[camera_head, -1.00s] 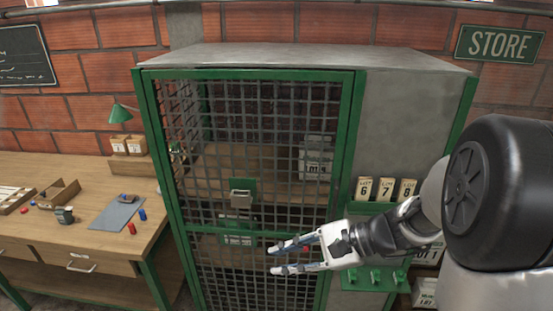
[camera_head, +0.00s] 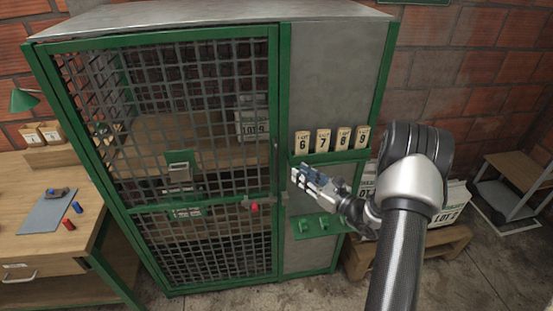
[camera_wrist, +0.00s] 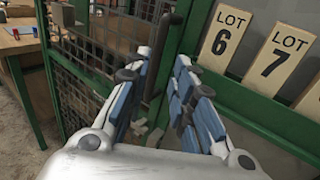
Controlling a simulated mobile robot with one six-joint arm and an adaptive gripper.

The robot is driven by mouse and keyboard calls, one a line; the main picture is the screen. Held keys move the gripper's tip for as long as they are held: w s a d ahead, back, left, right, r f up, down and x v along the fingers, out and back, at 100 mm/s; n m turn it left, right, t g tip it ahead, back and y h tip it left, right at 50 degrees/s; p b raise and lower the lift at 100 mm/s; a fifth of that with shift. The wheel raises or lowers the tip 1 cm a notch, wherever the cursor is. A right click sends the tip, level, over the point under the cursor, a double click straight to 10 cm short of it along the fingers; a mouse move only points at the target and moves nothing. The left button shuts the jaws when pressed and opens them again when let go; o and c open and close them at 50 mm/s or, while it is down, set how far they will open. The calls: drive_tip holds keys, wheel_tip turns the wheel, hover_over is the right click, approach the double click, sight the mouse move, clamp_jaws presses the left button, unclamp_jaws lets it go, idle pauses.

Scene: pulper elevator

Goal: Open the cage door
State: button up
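The cage door (camera_head: 190,150) is a dark wire mesh in a green frame, and it looks shut. A dark upright bar handle (camera_wrist: 161,62) shows in the wrist view along the door's right edge. A small latch with a red knob (camera_head: 254,207) sits on the door's middle rail in the head view. My gripper (camera_head: 302,178) is just right of the door edge, in front of the grey panel. In the wrist view my gripper (camera_wrist: 158,90) has its blue-padded fingers apart and nothing held. The bar appears between and beyond the fingertips; I cannot tell the exact distance.
Lot cards (camera_head: 323,140) stand in a green rack (camera_head: 330,157) right above my gripper. Green hooks (camera_head: 323,222) are below it. A wooden workbench (camera_head: 75,245) stands left of the cage. Bare floor shows in front.

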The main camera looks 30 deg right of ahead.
drive_tip(key=b+x, duration=0.2)
drive_tip(key=x, duration=1)
drive_tip(key=shift+w, duration=0.2)
drive_tip(key=shift+c, duration=0.6)
clamp_jaws()
